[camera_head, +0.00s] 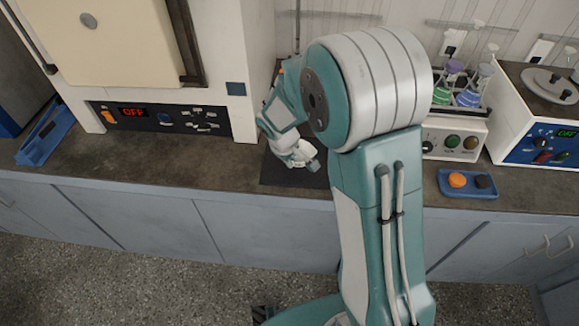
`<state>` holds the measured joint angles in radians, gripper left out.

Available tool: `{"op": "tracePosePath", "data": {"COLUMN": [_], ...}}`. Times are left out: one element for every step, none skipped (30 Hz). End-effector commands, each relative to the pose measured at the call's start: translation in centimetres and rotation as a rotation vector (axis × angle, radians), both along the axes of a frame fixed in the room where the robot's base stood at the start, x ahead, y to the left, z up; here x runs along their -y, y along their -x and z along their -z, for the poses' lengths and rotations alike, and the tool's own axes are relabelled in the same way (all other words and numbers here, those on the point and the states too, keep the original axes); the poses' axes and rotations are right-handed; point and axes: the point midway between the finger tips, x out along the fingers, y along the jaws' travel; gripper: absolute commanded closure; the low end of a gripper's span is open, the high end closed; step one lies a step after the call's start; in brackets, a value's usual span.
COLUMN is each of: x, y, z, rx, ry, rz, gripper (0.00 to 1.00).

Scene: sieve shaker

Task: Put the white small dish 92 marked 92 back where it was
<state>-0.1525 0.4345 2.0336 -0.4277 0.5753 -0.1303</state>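My gripper (308,163) is small in the picture, low over a dark mat (272,177) on the bench, left of my large teal and white arm. Its fingers are too small and partly turned away to show whether they are open or shut. I cannot make out the white small dish 92 or its mark. A pale shape sits at the gripper's end, but I cannot tell whether it is a dish or part of the gripper. My arm hides the bench behind and right of the mat.
A furnace-like machine (165,116) with an OFF display stands left, with a blue rack (46,135) beside it. Right are a shaker with flasks (452,138), a blue tray (446,187) with orange and black pieces, and another OFF device (545,145). The front left bench is clear.

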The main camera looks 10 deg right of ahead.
Motion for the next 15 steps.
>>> {"op": "tracePosePath", "data": {"x": [0.0,0.0,0.0,0.0,0.0,0.0,0.0,0.0,0.0,0.0,0.0,0.0,0.0,0.0,0.0], "y": [-0.4,-0.6,-0.7,-0.8,-0.9,-1.1,-1.3,-1.4,-1.3,-1.3,-1.3,-1.2,-1.3,-1.3,-1.3], "z": [0.5,0.6,0.8,0.9,1.1,1.3,1.5,1.9,2.6,3.1,3.6,4.1,4.4,4.5,4.6], "rx": [-0.001,0.001,0.001,0.001,0.001,0.001,0.0,0.0,-0.003,-0.003,-0.002,-0.003,-0.002,0.0,0.001], "ry": [0.001,0.001,0.0,0.0,0.0,0.0,0.0,0.0,0.001,0.001,0.0,0.001,0.0,0.0,-0.001], "rz": [0.0,0.0,0.0,0.0,0.0,0.0,0.0,0.0,0.0,0.0,0.0,-0.001,-0.001,0.0,0.0], "gripper": [1.0,1.0,1.0,1.0,1.0,1.0,1.0,1.0,1.0,1.0,1.0,1.0,1.0,1.0,1.0]}}
